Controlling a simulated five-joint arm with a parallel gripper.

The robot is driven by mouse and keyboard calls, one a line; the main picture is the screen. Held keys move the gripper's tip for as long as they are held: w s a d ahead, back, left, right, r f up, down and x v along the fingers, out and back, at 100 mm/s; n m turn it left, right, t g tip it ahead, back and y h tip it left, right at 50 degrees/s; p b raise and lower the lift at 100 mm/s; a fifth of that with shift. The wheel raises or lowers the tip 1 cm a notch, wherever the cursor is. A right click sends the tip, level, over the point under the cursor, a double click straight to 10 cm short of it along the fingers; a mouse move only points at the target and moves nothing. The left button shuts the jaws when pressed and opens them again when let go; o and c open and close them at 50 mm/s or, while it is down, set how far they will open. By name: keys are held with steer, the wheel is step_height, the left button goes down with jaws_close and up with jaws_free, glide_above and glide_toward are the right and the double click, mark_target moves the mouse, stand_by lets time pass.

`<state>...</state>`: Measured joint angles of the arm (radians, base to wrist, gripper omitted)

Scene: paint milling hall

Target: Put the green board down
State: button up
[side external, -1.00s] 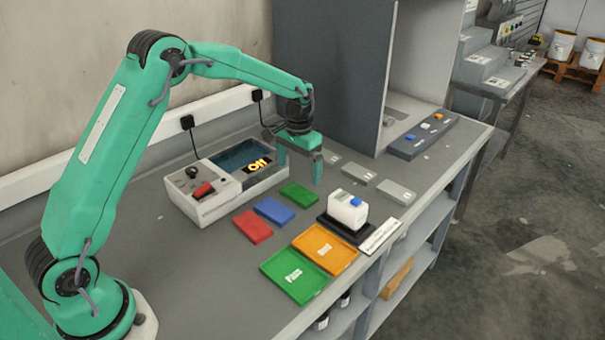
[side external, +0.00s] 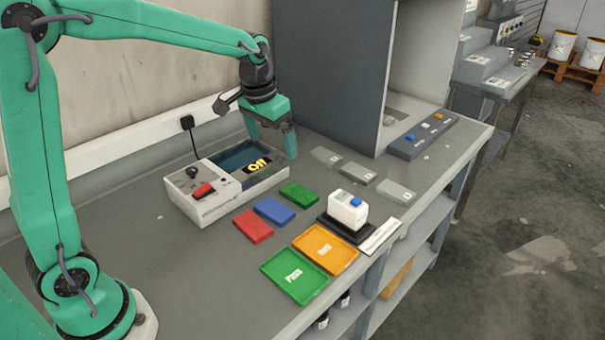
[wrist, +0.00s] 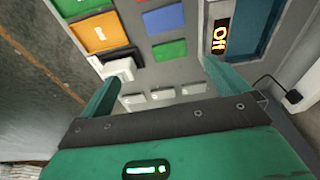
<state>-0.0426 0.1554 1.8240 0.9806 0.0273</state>
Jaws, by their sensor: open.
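The small green board (side external: 299,194) lies flat on the grey bench, to the right of the blue board (side external: 274,210) and the red board (side external: 253,227). It also shows in the wrist view (wrist: 169,50), near the top middle.
The bath unit (side external: 196,202) has a lit "Off" sign. Grey plates (side external: 397,191) lie to the right. A tall grey panel (side external: 330,70) stands behind.

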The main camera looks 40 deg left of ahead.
steer(key=s+d+r+t, duration=0.1)
steer(key=s, duration=1)
steer(key=s+d+r+t, duration=0.1)
steer(key=s+r+t, duration=0.1)
steer(key=s, duration=0.8)
steer(key=shift+s+r+t, duration=0.2)
steer(key=shift+s+t, duration=0.1)
steer(key=shift+s, duration=0.05)
steer(key=shift+w+r, duration=0.1)
steer(key=shift+w, duration=0.05)
steer(key=w+a+g, duration=0.2)
steer(key=w+g, duration=0.1)
steer(key=w, duration=1.5)
steer(key=w+f+g, duration=0.1)
steer(key=w+f, duration=0.3)
steer(key=f, duration=0.1)
steer(key=w+a+f, duration=0.1)
steer(key=w+f, duration=0.4)
steer(key=w+a+f+g, duration=0.1)
steer(key=w+f, duration=0.3)
steer(key=f, duration=0.2)
steer(key=shift+w+f+g, duration=0.1)
steer(key=shift+w+g, duration=0.2)
steer(key=shift+w, duration=0.1)
steer(key=shift+w+f, duration=0.15)
steer(key=shift+f, duration=0.2)
